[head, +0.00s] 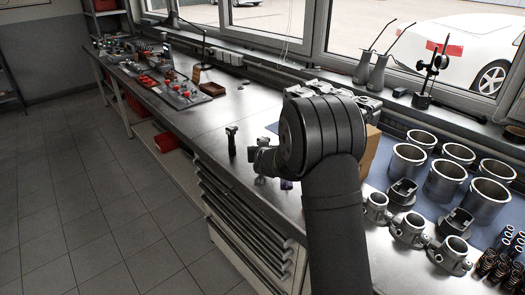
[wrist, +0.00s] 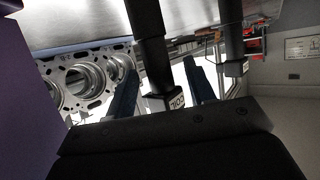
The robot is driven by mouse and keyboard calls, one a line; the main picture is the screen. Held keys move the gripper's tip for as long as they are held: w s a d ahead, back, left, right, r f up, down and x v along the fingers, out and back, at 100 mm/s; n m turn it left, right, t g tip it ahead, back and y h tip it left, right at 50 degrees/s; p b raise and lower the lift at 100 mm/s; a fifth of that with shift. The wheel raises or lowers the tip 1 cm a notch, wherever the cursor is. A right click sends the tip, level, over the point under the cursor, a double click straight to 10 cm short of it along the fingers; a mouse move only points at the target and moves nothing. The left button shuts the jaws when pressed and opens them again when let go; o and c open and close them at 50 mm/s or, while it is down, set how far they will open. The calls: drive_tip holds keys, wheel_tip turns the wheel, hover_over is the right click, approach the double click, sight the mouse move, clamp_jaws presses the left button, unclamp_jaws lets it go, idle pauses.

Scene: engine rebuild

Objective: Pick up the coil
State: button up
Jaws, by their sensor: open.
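In the wrist view, a black coil (wrist: 168,102) with a white "COIL" label on its head stands between the two blue-grey fingers of my gripper (wrist: 160,72). The fingers are open, one on each side of it, and I cannot tell whether either touches it. A second black coil (wrist: 233,62) with a pale label is to the right, outside the fingers. In the head view, one black coil (head: 231,141) stands upright on the bench, left of my arm. My gripper is mostly hidden there by my dark wrist, so the nearer coil is hard to make out.
The engine block (wrist: 80,80) shows at left in the wrist view. In the head view, metal cylinder liners (head: 445,178), pistons (head: 402,191) and springs (head: 487,262) stand on the right of the bench.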

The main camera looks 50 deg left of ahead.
drive_tip(key=shift+w+a+f, duration=0.15)
drive_tip(key=shift+w+a, duration=0.05)
drive_tip(key=shift+a, duration=0.1)
clamp_jaws()
wheel_tip(320, 180, up, 10)
drive_tip(key=shift+f, duration=0.1)
idle(0.7)
